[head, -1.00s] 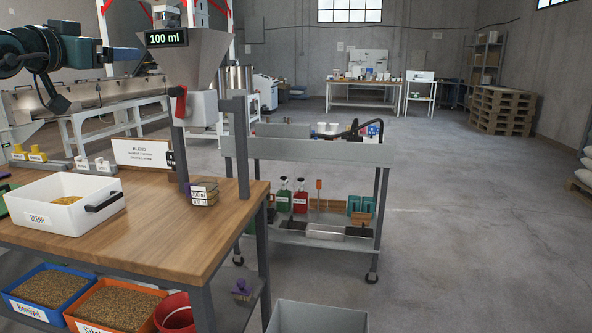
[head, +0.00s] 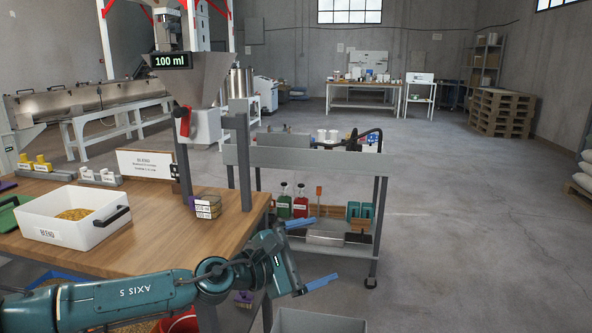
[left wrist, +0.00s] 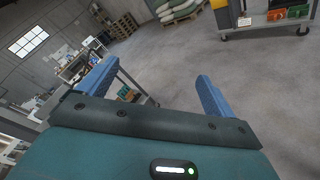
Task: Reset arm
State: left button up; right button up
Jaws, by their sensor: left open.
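My left arm comes in from the lower left of the head view, in front of the wooden table's near edge. My left gripper (head: 310,252) is open and empty, its two blue fingers apart and pointing right, in front of the grey cart. In the left wrist view the gripper (left wrist: 155,85) also shows its blue fingers wide apart with only floor and distant things between them. My right gripper is not in view.
The wooden table (head: 150,213) holds a white BLEND bin (head: 98,234) with grain and a small measuring cup (head: 207,205) under the hopper (head: 197,77). A grey cart (head: 310,155) stands behind the gripper. Open floor (head: 460,220) lies to the right.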

pick_arm(q)
jog(key=s+d+f+n+t+y+p, duration=0.1)
jog(key=s+f+n+t+p, duration=0.3)
jog(key=n, duration=0.9)
jog(key=s+d+f+n, duration=0.15)
jog(key=s+n, duration=0.45)
jog(key=n, duration=0.7)
jog(key=s+a+f+n+g+y+p, duration=0.1)
jog(key=s+a+f+n+y, duration=0.4)
jog(key=n, duration=0.8)
jog(key=s+a+f+n+g+y+p, duration=0.1)
jog(key=s+a+f+n+y, duration=0.3)
jog(key=s+a+f+n, duration=0.7)
jog(key=s+a+n+p, duration=0.1)
jog(key=a+n, duration=0.2)
jog(key=a, duration=0.1)
jog(key=shift+s+g+y+p, duration=0.15)
jog(key=shift+g+y+p, duration=0.15)
jog(key=shift+y+p, duration=0.1)
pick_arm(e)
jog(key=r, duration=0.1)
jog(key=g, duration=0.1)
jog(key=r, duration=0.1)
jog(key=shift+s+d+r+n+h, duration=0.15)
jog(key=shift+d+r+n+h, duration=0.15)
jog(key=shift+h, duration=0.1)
pick_arm(q)
jog(key=shift+f, duration=0.1)
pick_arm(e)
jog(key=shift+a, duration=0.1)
